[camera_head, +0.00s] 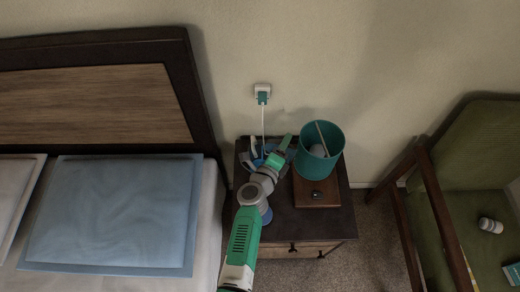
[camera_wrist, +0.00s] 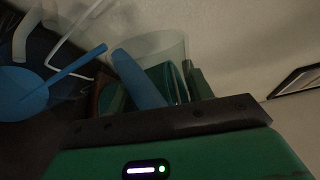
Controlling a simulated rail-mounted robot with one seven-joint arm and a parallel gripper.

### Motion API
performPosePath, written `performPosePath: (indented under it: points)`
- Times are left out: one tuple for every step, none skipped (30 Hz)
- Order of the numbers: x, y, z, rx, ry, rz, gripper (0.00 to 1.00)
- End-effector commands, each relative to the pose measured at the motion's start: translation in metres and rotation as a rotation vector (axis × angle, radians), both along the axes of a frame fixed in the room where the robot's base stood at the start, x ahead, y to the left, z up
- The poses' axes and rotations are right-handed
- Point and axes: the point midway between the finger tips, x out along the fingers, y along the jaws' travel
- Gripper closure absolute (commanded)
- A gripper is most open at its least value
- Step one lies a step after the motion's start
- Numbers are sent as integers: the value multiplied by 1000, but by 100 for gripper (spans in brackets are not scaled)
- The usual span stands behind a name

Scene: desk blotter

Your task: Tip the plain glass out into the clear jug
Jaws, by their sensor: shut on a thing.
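My gripper (camera_head: 282,149) is above the back left of the bedside table, beside the teal lamp. In the wrist view my gripper (camera_wrist: 160,88) is shut on the plain glass (camera_wrist: 172,43), a clear vessel whose pale rim shows beyond the fingers. The glass looks tilted in that view; its contents cannot be made out. The clear jug is hard to pick out. Faint clear outlines and a pale curved piece (camera_wrist: 24,34) show at the wrist view's left, and I cannot tell whether they belong to the jug.
The teal lamp (camera_head: 333,146) stands close to the right of my gripper on a wooden base (camera_head: 316,192). A blue round item with a stick-like part (camera_wrist: 22,92) is at the wrist view's left. The bedside table (camera_head: 334,222) is bare at its front right. A bed (camera_head: 110,215) is left.

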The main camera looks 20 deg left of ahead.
Motion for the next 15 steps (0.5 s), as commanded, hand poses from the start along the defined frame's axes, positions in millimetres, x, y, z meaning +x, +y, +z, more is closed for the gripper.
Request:
performPosePath:
  points:
    - [0, 1, 1, -3, -1, 0, 80]
    - [0, 1, 2, -6, -1, 1, 80]
    - [0, 2, 2, -9, -1, 1, 80]
    - [0, 2, 2, -11, 0, 1, 80]
    - [0, 2, 2, -13, 0, 0, 80]
    - [0, 3, 2, -16, 0, 1, 80]
    - [0, 3, 2, -18, 0, 1, 80]
    - [0, 3, 2, -20, 1, 0, 80]
    - [0, 3, 2, -23, 1, 1, 80]
    - [0, 3, 3, -26, 1, 0, 80]
    - [1, 3, 3, -28, 1, 0, 80]
    - [1, 3, 3, -30, 2, 0, 80]
    - [1, 3, 3, -33, 2, 0, 80]
    - [1, 4, 3, -35, 3, 0, 80]
    - [1, 4, 3, -37, 3, 0, 80]
